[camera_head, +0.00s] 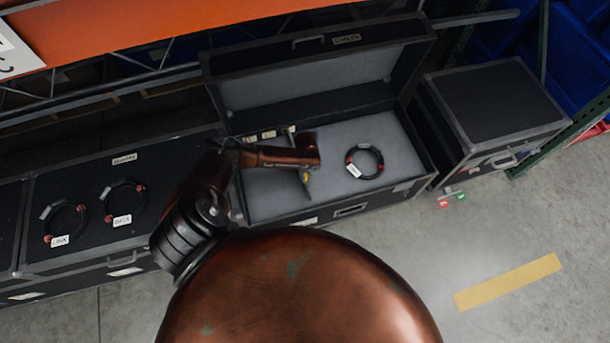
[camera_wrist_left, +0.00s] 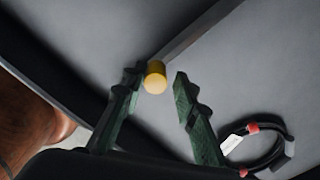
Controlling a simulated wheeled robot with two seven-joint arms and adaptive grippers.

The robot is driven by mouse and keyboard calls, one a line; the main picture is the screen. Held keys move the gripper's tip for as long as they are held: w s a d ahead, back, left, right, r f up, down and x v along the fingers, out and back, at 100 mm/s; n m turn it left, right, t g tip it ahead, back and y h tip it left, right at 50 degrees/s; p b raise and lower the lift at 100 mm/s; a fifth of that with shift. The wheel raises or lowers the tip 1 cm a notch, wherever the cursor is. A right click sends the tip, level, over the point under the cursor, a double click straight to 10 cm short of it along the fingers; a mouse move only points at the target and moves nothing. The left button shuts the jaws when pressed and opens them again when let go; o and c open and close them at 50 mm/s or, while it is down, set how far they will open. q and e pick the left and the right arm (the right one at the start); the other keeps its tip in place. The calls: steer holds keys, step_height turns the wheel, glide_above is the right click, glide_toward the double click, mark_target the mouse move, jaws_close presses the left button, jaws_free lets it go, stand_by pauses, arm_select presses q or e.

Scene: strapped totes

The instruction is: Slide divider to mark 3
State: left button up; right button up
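The divider (camera_wrist_left: 190,38) is a thin grey wall inside the open black case (camera_head: 352,210), with a yellow knob (camera_wrist_left: 155,77) at its end. The knob also shows as a small yellow spot in the head view. My left gripper (camera_wrist_left: 158,80) is open, its two green fingers on either side of the knob with gaps visible. My right gripper is not in view.
A coiled black cable (camera_head: 365,161) with red parts lies in the case's right compartment. Two more coiled cables (camera_head: 123,197) lie on the closed case at left. Another closed case (camera_head: 495,100) stands at right. The open lid (camera_head: 320,75) rises behind the compartments.

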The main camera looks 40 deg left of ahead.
arm_select(q)
steer(key=shift+o, duration=1)
steer(key=shift+s+a+r, duration=0.1)
step_height(320, 180, up, 12)
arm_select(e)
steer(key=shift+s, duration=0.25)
